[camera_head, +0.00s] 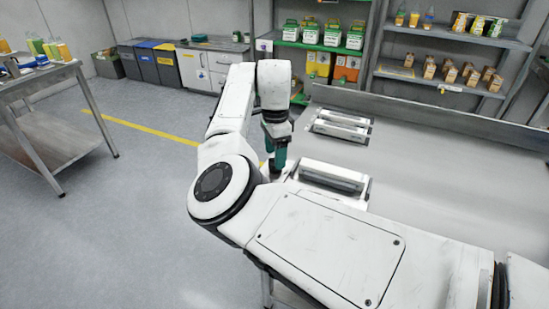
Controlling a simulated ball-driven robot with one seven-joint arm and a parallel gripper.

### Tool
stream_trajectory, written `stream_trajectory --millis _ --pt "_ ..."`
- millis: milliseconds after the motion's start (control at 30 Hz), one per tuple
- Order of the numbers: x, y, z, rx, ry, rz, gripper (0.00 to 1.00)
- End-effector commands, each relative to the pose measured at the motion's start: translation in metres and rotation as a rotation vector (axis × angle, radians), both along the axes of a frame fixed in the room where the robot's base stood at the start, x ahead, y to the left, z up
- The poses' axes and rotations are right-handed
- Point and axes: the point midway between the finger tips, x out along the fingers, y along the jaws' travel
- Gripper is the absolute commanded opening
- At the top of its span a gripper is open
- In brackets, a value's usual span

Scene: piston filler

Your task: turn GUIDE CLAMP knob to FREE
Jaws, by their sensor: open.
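My gripper (275,158) points down beside the left edge of the steel machine top (430,170). Its teal fingers are partly visible below the dark wrist and are open, with nothing seen held between them. The GUIDE CLAMP knob cannot be made out; my arm covers much of the machine's near left side. No label or pointer of the knob can be read. One metal guide unit (335,178) lies just right of the gripper, and a second one (340,125) lies farther back.
A work table with bottles (45,75) stands at the left. Bins (170,62) and a white cabinet (205,70) line the back wall. Shelves with cartons (470,73) stand behind the machine. The grey floor at the left is clear.

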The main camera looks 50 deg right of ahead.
Motion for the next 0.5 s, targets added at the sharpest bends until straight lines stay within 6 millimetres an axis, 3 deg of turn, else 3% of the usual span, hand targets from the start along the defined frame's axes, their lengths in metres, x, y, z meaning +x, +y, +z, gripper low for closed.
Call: stream_trajectory --millis 200,500 --pt "0.0 0.0 -0.02 -0.001 0.0 0.0 0.67" --pt "0.0 0.0 -0.023 0.0 -0.001 0.0 0.67"
